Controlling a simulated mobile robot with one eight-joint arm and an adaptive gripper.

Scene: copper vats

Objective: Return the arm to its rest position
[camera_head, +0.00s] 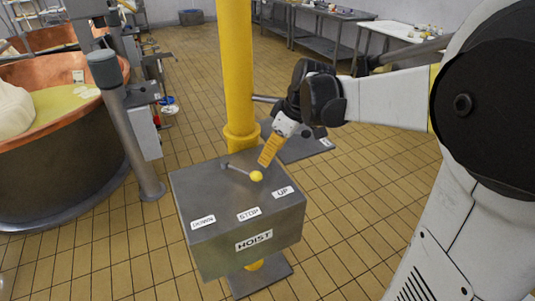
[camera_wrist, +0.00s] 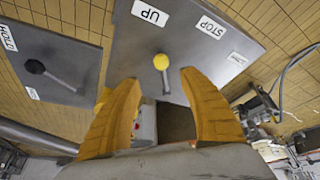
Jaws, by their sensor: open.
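My gripper (camera_head: 268,154) is above the far side of the grey hoist control box (camera_head: 215,188). In the wrist view my gripper (camera_wrist: 160,80) is open, with two orange fingers spread and nothing between the tips. The hoist lever's yellow knob (camera_head: 256,176) is close by the fingers in the head view. In the wrist view the yellow knob (camera_wrist: 161,61) lies just beyond the fingertips and appears clear of them. The lever points toward the side between the STOP label (camera_head: 248,213) and the UP label (camera_head: 283,192).
A yellow post (camera_head: 236,70) rises right behind the box, close to my gripper. A second grey panel (camera_wrist: 60,50) with a black-knobbed lever is beside it. A copper vat (camera_head: 60,135) stands at left. Tables (camera_head: 400,33) line the back. Tiled floor is open at right.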

